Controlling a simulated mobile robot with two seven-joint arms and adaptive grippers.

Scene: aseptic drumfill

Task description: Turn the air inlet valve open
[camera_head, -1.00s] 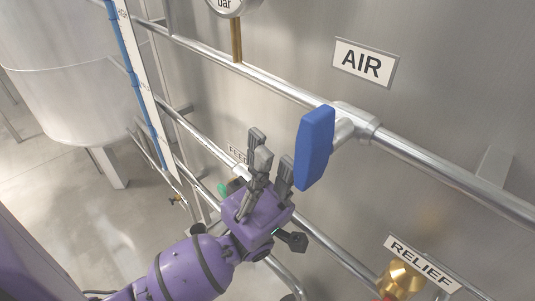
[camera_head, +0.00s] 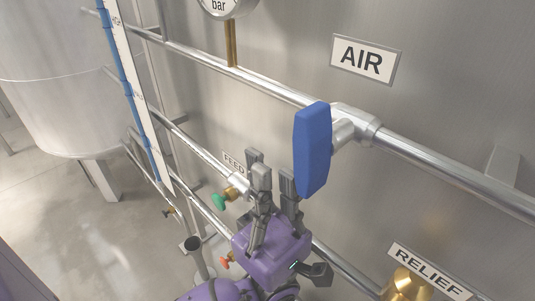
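The air inlet valve has a blue handle (camera_head: 313,150) that stands roughly upright, across the upper steel pipe. It joins a silver valve body (camera_head: 355,126) below the AIR sign (camera_head: 365,60). My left gripper (camera_head: 272,168), purple with grey fingers, is just left of and below the handle, fingers pointing up. The fingers are apart with nothing seen between them. The right finger is close to the handle's lower left edge; I cannot tell whether it touches. My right gripper is not in view.
A FEED sign (camera_head: 233,163) and a green-handled valve (camera_head: 219,202) are left of my gripper. The RELIEF sign (camera_head: 430,272) and a brass valve (camera_head: 405,284) are at lower right. A gauge (camera_head: 228,5) tops the upper pipe. A lower pipe (camera_head: 345,268) runs behind my gripper.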

